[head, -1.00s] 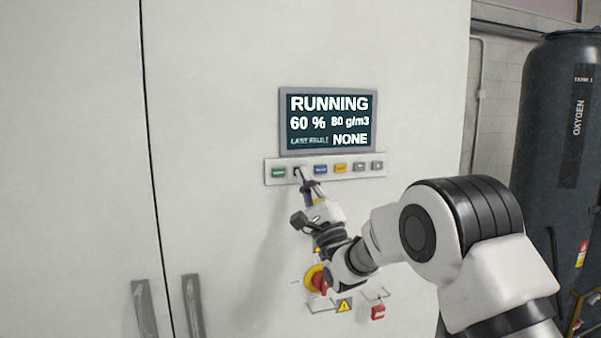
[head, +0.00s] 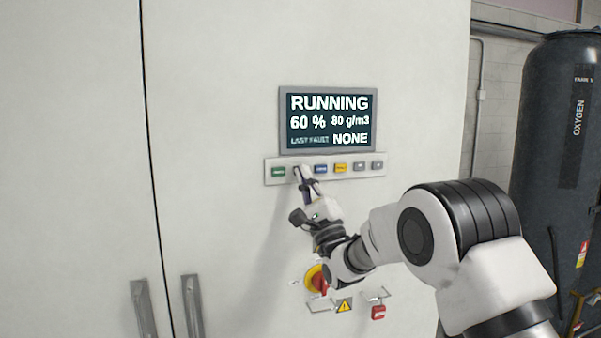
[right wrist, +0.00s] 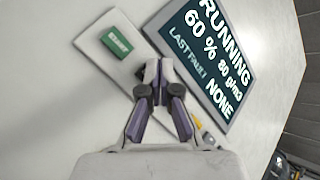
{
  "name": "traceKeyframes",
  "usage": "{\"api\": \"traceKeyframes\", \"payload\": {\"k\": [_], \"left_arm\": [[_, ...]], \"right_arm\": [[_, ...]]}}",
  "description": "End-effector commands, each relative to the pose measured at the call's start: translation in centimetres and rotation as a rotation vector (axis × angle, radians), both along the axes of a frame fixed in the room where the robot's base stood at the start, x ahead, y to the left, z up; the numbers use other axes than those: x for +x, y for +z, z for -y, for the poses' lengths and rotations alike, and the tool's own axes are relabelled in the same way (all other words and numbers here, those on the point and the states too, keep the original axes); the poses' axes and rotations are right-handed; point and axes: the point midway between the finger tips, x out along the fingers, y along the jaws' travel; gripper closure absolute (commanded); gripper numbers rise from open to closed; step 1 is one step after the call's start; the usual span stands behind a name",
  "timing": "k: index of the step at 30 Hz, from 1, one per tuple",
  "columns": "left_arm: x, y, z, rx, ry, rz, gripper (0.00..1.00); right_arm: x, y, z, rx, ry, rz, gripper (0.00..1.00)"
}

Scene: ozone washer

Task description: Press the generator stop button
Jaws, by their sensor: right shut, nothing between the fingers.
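A row of buttons sits on a light panel (head: 268,182) under the display (head: 329,119), which reads RUNNING, 60 %, 80 g/m3, last fault NONE. The green button (head: 278,172) is at the far left of the row and also shows in the right wrist view (right wrist: 118,44). My right gripper (head: 301,173) is shut and empty, its fingertips at the second button place, between the green and blue (head: 320,169) buttons. The fingers hide most of that second button. In the right wrist view the fingertips (right wrist: 158,66) lie over the panel; I cannot tell whether they touch. My left gripper is out of view.
A yellow button (head: 340,168) and two grey ones continue the row. Below my right wrist are a red and yellow rotary switch (head: 316,279), a warning sign (head: 344,305) and a red tag (head: 378,312). Cabinet handles (head: 192,305) are lower left; a dark oxygen tank (head: 560,130) stands right.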

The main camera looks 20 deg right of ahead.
Motion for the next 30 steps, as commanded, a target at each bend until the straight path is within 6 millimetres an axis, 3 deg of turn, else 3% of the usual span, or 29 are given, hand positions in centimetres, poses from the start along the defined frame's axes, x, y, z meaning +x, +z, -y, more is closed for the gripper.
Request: {"api": "traceKeyframes", "payload": {"k": [30], "left_arm": [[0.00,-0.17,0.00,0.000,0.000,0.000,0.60]], "right_arm": [[0.82,-0.03,-0.04,0.000,0.000,0.000,1.00]]}}
